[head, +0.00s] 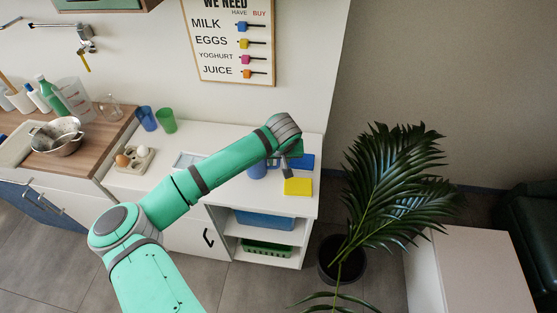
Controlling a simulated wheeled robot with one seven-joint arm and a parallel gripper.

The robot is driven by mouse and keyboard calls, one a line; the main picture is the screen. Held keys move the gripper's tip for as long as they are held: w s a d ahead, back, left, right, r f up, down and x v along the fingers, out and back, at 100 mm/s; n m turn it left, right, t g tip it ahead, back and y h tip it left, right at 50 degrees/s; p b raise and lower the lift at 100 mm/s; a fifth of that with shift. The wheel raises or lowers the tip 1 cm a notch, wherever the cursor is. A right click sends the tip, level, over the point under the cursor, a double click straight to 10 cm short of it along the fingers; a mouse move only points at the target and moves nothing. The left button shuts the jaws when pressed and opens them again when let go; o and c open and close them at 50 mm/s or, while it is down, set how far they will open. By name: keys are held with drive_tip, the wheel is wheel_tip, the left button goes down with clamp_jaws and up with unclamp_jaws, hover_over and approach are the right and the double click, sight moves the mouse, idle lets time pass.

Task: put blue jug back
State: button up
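A blue rounded vessel (257,170), which may be the blue jug, stands on the white counter (222,197), partly hidden behind my arm. A blue cup (146,118) stands farther left, beside a green cup (167,120); I see no clear handle on either. My gripper (287,172) hangs down from the wrist at the counter's right end, just right of the blue vessel and close to a yellow item (298,186). It is small and dark here, and its fingers are not clear. I cannot tell whether it touches anything.
A blue flat item (302,162) lies behind the gripper. An egg holder (133,158) and a metal bowl (57,137) stand to the left. Open shelves below hold a blue bin (265,220) and a green basket (267,248). A potted plant (340,258) stands right of the counter.

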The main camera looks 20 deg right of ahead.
drive_tip(key=v, duration=1.2)
drive_tip(key=s+d+r+n+t+h, duration=0.1)
drive_tip(key=s+d+r+h, duration=0.15)
drive_tip(key=d+h, duration=0.45)
drive_tip(key=s+d+r+t+h, duration=0.1)
drive_tip(key=s+d+h, duration=0.25)
drive_tip(key=d, duration=0.55)
drive_tip(key=s+a+f+n+t+y, duration=0.3)
drive_tip(key=s+a+f+n+t, duration=0.15)
drive_tip(key=a+f, duration=0.4)
drive_tip(key=s+a+f+n+t+y, duration=0.3)
drive_tip(key=a+f+n+t, duration=0.15)
drive_tip(key=a, duration=0.75)
drive_tip(key=s+a+f+m+y, duration=0.1)
drive_tip(key=s+a+m+y, duration=0.1)
drive_tip(key=s+a, duration=0.7)
drive_tip(key=s+a+f+m+y, duration=0.2)
drive_tip(key=s+a+m+y, duration=0.1)
drive_tip(key=s+a, duration=0.7)
drive_tip(key=s+y, duration=0.1)
drive_tip(key=s, duration=0.3)
drive_tip(key=shift+s+a+f+m, duration=0.2)
drive_tip(key=shift+a+f+m, duration=0.05)
drive_tip(key=shift+m, duration=0.05)
